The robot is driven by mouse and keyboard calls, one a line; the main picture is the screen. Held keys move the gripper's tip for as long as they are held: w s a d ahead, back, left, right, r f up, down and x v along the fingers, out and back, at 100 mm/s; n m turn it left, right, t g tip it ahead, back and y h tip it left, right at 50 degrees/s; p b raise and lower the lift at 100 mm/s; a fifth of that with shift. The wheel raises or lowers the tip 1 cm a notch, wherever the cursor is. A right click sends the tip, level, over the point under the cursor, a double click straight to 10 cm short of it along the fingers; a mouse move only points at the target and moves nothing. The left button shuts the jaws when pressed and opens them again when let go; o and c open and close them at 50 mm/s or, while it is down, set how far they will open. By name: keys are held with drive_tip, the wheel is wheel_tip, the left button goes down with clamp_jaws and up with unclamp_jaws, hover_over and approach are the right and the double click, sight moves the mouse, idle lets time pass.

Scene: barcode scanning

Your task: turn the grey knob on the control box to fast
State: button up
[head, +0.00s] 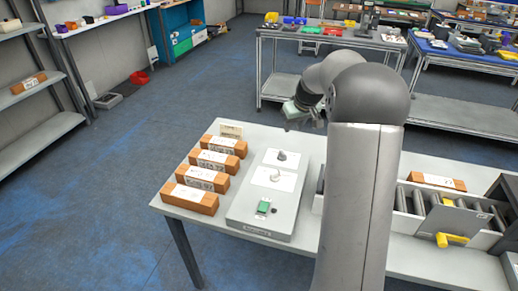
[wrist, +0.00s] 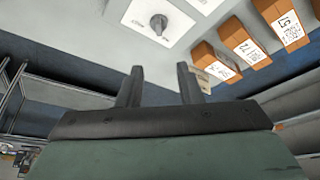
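The control box (head: 240,207) is a light grey case lying on the white table. Its far plate bears a dark grey knob (head: 282,155). Its nearer plate bears a paler knob (head: 275,175). In the wrist view a grey knob (wrist: 158,23) shows on a white plate (wrist: 135,17) near the top edge; the print beside it is too small to read. My gripper (head: 302,112) is above the table just past the box's far end. In the wrist view my gripper (wrist: 160,76) has its two fingers apart, with nothing between them, clear of the knob.
A green-faced part (head: 263,208) sits at the box's near end. Several orange-brown labelled boxes (head: 198,178) stand in a row left of it. A roller conveyor (head: 408,200) with a yellow part (head: 452,239) is at the right. My arm hides some of the table.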

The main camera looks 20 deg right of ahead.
sight(283, 152)
drive_tip(key=p+x, duration=0.3)
drive_tip(key=x, duration=1.4)
drive_tip(key=shift+s+d+f, duration=0.1)
drive_tip(key=shift+s+d, duration=0.05)
drive_tip(key=shift+d, duration=0.05)
clamp_jaws()
